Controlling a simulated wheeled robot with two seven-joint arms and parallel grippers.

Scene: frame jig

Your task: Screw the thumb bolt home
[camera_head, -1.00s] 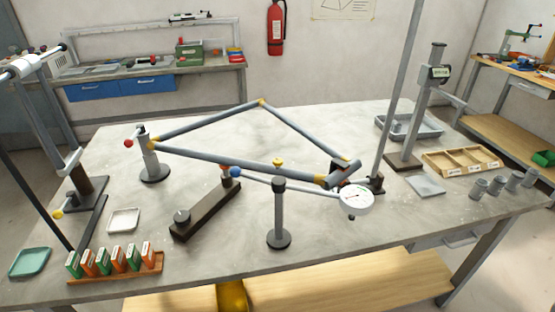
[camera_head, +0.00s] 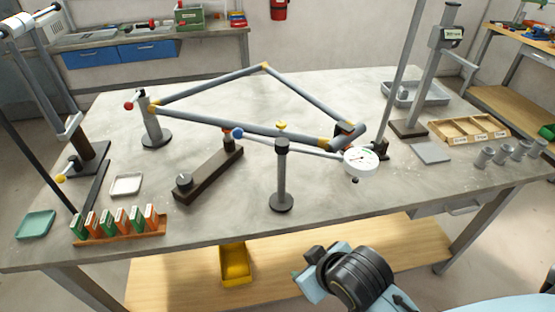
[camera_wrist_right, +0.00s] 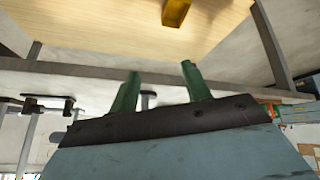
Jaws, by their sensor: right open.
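A grey tubular frame (camera_head: 215,120) with yellow joints rests on posts above the grey bench. A red knob (camera_head: 129,106) sits at the left post (camera_head: 153,125). My right gripper (camera_wrist_right: 160,68) shows two green fingers standing apart, with nothing between them. In the head view my right arm is low in front of the bench, well apart from the frame. My left gripper is out of view.
A white dial gauge (camera_head: 361,161) stands at the frame's right end. A dark bar with a blue ball (camera_head: 237,133) lies left of the middle post. A rack of green and orange blocks (camera_head: 118,225) is front left. Grey cylinders (camera_head: 508,152) stand right. The bench's front middle is clear.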

